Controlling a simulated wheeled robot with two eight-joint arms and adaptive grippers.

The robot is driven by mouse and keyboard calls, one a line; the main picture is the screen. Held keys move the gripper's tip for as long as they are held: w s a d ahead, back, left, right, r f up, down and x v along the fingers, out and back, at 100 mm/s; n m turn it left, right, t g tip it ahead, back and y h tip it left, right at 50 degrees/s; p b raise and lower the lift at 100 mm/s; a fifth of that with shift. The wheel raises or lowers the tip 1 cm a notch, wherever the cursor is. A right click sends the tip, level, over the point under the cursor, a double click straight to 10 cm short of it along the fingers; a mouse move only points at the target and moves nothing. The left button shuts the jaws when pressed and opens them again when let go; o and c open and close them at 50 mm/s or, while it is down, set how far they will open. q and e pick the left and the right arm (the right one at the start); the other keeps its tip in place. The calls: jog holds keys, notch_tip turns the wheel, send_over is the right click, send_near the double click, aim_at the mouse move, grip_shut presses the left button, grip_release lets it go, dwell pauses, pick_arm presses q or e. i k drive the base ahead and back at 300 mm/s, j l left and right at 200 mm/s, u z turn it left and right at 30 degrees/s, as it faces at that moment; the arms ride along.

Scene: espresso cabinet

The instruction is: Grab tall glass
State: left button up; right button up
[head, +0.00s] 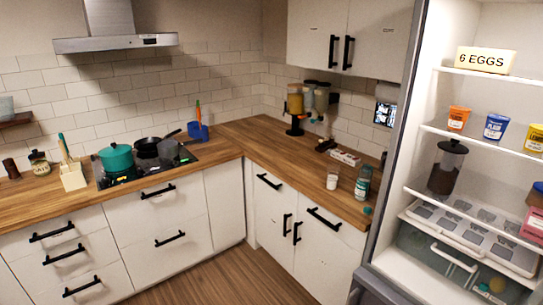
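A small clear glass with whitish contents or reflections (332,178) stands upright on the wooden counter at the right, left of a bottle with a teal label. It is the only glass I can make out, and it is too small to judge its height well. Neither my left nor my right gripper shows in the head view.
The bottle (362,183) stands close beside the glass, near the counter's front edge. A flat box (345,158) lies behind them. Dispensers (296,106) stand in the corner. The open fridge (400,130) bounds the counter at right. Pots (117,160) sit on the hob at left.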

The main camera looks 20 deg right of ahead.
aim_at(333, 178)
jog(key=i+l+z, duration=0.2)
jog(key=i, duration=0.4)
jog(key=i+j+z, duration=0.2)
jog(key=i, duration=0.4)
jog(key=i+z, duration=0.25)
jog(key=i, duration=0.35)
jog(key=i+j+z, duration=0.2)
jog(key=i, duration=0.4)
